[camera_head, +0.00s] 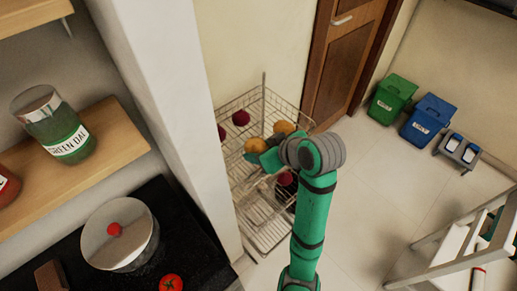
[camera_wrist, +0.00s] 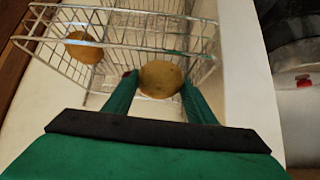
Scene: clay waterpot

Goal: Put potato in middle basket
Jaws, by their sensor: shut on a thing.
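My gripper (camera_head: 261,156) is shut on a round brown potato (camera_head: 255,145), with one green finger on each side. In the wrist view the held potato (camera_wrist: 160,79) sits between the fingertips of my gripper (camera_wrist: 157,86). A second yellow-brown potato (camera_head: 284,128) shows to the right in the head view and lies behind basket wires at upper left in the wrist view (camera_wrist: 84,47). The tiered wire basket rack (camera_head: 235,170) stands against the wall. My arm hides part of its tiers. I cannot tell which tier the held potato is level with.
Dark red round items (camera_head: 241,118) lie at the rack's upper level, and another (camera_head: 285,178) shows lower down. A white wall column (camera_head: 165,90) stands close to the rack's left. A pot (camera_head: 119,235) sits on the counter. Green (camera_head: 391,97) and blue bins (camera_head: 427,119) stand at the back right.

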